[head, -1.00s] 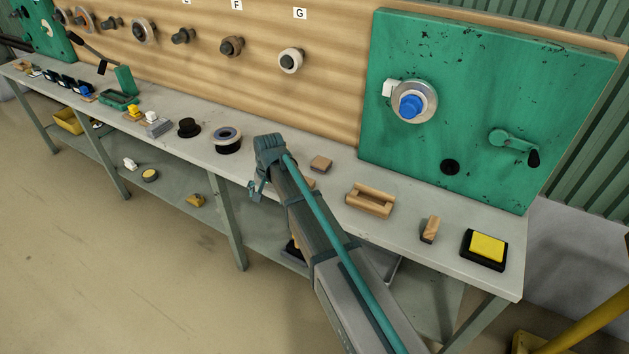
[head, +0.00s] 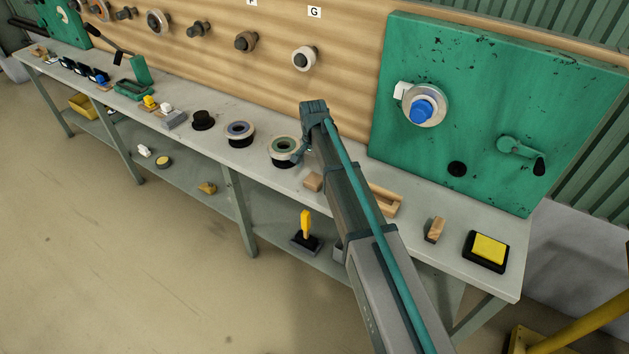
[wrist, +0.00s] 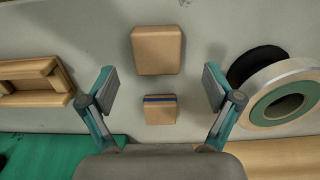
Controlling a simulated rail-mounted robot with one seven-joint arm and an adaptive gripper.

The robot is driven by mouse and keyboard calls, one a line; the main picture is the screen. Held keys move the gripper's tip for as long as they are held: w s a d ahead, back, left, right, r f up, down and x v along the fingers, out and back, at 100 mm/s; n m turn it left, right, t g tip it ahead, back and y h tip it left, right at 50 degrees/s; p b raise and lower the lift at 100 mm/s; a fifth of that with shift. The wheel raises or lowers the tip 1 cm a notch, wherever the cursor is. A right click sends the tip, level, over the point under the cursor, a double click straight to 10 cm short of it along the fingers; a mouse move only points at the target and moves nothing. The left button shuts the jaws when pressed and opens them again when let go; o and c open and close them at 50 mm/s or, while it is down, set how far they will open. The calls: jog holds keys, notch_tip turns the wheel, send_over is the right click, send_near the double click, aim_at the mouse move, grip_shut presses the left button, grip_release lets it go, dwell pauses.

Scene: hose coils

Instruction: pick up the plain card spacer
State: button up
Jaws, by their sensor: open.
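Two tan card blocks lie on the bench in the wrist view. The plain card spacer (wrist: 158,50) has no marking and lies farther from the green board, just ahead of the fingertips. It also seems to show in the head view (head: 313,181), beside my arm near the bench's front edge. The other block (wrist: 159,109) is smaller and has a blue stripe; it lies between my fingers as seen from above. My gripper (wrist: 159,84) is open and empty above the bench, with a finger on each side. In the head view my arm hides the striped block.
A wooden frame-like handle (wrist: 35,82) lies left in the wrist view. A ring coil with a green inside (wrist: 285,100) stands close to the right finger. A small wooden block (head: 435,229) and a yellow pad (head: 489,249) are farther right on the bench.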

aim_at(314, 179)
jog(key=shift+s+d+f+p, duration=0.1)
jog(key=shift+f+p, duration=0.4)
jog(key=shift+f, duration=0.75)
jog(key=shift+d+f+p, duration=0.1)
jog(key=shift+f+p, duration=0.4)
jog(key=shift+f, duration=0.7)
jog(key=shift+c, duration=0.3)
jog(key=c, duration=1)
